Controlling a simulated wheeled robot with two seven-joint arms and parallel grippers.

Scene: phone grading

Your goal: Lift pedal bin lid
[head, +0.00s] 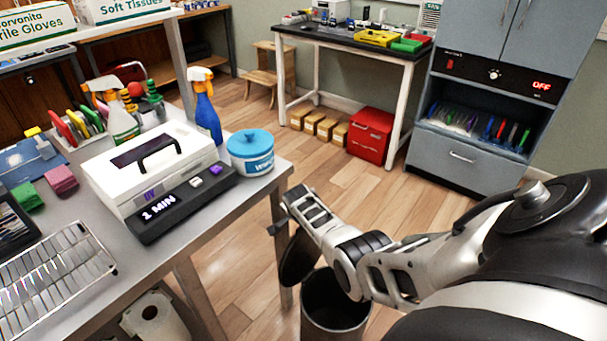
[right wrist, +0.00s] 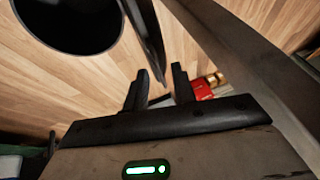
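The pedal bin (head: 335,312) is a grey cylinder on the floor right of the table, with a dark open mouth. Its dark round lid (head: 299,258) stands tipped up, nearly upright, at the bin's left side. My right gripper (head: 276,214) is above the lid, its fingers partly hard to make out in the head view. In the right wrist view, the gripper (right wrist: 159,75) has its fingers apart, and the thin edge of the lid (right wrist: 146,38) reaches toward the gap between them. Contact cannot be told. The bin's black mouth (right wrist: 70,18) is at top left. My left gripper is not in view.
The table (head: 260,192) beside the bin holds a white UV box (head: 150,165), a blue-lidded wipes tub (head: 250,153), spray bottles and a wire rack (head: 50,268). A table leg stands close to the lid. The wooden floor (head: 330,170) behind is clear.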

